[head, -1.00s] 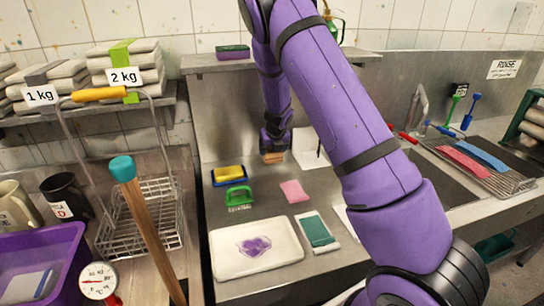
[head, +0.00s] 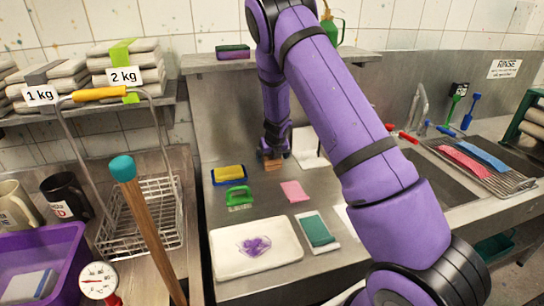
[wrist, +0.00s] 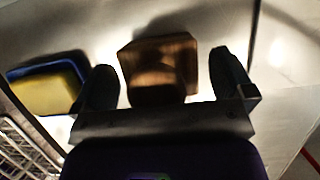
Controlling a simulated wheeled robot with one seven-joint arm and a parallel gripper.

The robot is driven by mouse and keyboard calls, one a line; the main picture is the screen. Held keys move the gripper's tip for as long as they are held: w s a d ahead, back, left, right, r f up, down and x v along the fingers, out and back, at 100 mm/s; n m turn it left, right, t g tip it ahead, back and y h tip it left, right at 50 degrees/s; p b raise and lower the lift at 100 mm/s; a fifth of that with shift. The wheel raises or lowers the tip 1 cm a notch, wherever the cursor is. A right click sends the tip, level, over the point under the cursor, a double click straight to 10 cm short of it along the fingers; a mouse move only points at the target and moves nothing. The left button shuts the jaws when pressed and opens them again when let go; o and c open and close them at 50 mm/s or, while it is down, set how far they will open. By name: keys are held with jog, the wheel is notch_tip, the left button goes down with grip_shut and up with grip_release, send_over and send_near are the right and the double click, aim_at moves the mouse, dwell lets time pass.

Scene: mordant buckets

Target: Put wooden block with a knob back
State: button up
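The wooden block with a knob (wrist: 158,52) is brown and square, and its round knob points toward the wrist camera. In the wrist view it lies between the two fingers of my gripper (wrist: 163,82), with a gap on each side. The fingers are apart and do not touch it. In the head view the block (head: 273,165) shows as a small brown patch on the steel counter, under my gripper (head: 274,152). My gripper hides part of it there.
A yellow sponge in a blue tray (head: 229,174) and a green brush (head: 239,197) are left of the block. A pink cloth (head: 294,191) is in front. A white sheet (head: 309,148) is just right. A wire basket (head: 140,215) stands further left.

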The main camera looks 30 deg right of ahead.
jog(key=v, duration=1.2)
jog(key=shift+r, duration=0.15)
